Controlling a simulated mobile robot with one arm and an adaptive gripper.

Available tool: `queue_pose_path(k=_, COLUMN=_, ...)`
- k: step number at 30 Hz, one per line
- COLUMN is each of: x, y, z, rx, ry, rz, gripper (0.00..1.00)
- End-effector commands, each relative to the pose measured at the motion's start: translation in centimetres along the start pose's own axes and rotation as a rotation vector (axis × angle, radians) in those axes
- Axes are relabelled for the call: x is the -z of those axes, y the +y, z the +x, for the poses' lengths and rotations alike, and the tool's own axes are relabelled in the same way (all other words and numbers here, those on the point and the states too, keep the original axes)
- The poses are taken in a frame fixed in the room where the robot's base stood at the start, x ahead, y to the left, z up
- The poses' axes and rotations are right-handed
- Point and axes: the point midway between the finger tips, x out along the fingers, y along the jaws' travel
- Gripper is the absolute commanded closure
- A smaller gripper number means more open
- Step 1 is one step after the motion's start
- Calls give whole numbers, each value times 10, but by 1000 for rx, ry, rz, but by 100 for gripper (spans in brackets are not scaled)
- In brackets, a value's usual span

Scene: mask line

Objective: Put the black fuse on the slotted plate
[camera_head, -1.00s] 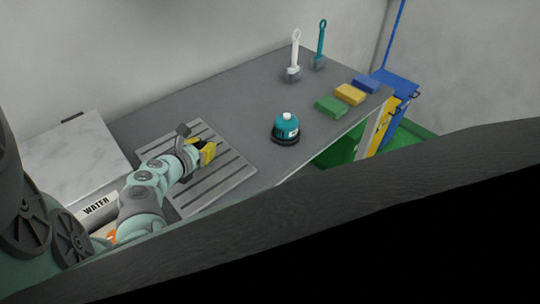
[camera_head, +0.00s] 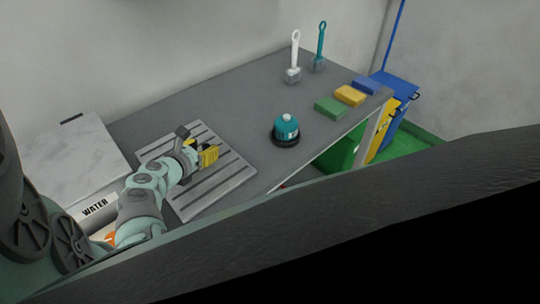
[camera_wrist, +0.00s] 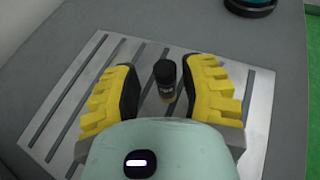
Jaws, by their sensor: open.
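The black fuse (camera_wrist: 165,76) is a small dark cylinder with a faint label. In the wrist view it stands upright on the slotted plate (camera_wrist: 70,95), between my open fingers with a gap on each side. My gripper (camera_wrist: 163,95) has yellow pads, and neither pad appears to touch the fuse. In the head view my gripper (camera_head: 208,153) is low over the slotted plate (camera_head: 222,195), a grey plate with dark slots. The fuse cannot be made out in the head view, where my gripper covers that spot.
A teal round-topped object with a black base (camera_head: 286,131) stands right of the plate. Green (camera_head: 330,107), yellow (camera_head: 350,95) and blue (camera_head: 366,85) blocks line the far right edge. White (camera_head: 294,60) and teal (camera_head: 320,50) scoop-like tools stand behind. The bench middle (camera_head: 235,100) is clear.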

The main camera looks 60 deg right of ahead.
Motion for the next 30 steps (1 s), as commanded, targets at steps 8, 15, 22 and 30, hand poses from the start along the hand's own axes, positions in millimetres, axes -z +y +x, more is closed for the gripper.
queue_pose_path(k=8, x=0, y=-1, z=-28, rx=0, ry=0, rz=-1, gripper=58)
queue_pose_path(k=15, x=1, y=0, z=-59, rx=-3, ry=0, rz=-1, gripper=58)
queue_pose_path(k=22, x=2, y=0, z=-90, rx=-2, ry=2, rz=-2, gripper=58)
queue_pose_path(k=30, x=1, y=0, z=-115, rx=-2, ry=-1, rz=-2, gripper=58)
